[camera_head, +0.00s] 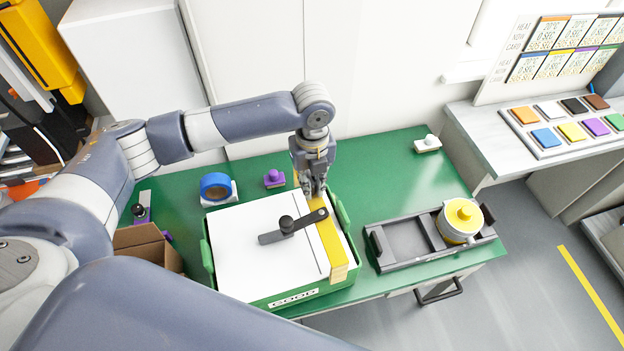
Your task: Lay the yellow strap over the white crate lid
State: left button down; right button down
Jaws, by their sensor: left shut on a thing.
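The yellow strap (330,245) lies across the right part of the white crate lid (245,252), running from back to front. Its front end bends down over the front edge of the green crate (209,258). My left gripper (313,190) is above the back part of the strap, pointing down and shut on it; the fingertips partly hide the contact. A dark grey lever with a black knob (287,226) sits on the lid, and its right end reaches over the strap. My right gripper is out of view.
On the green table (385,165) stand blue tape (215,185), a purple-knobbed piece (273,178) and a white piece (428,144). A grey tray (402,241) with a yellow-topped cylinder (460,218) is at right. An open cardboard box (147,247) is at left. The table's back right is mostly clear.

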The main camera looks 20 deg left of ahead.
pick_arm(q)
jog(key=shift+f+b, duration=0.4)
jog(key=shift+f, duration=1.45)
jog(key=shift+f+b, duration=0.7)
jog(key=shift+f, duration=1.2)
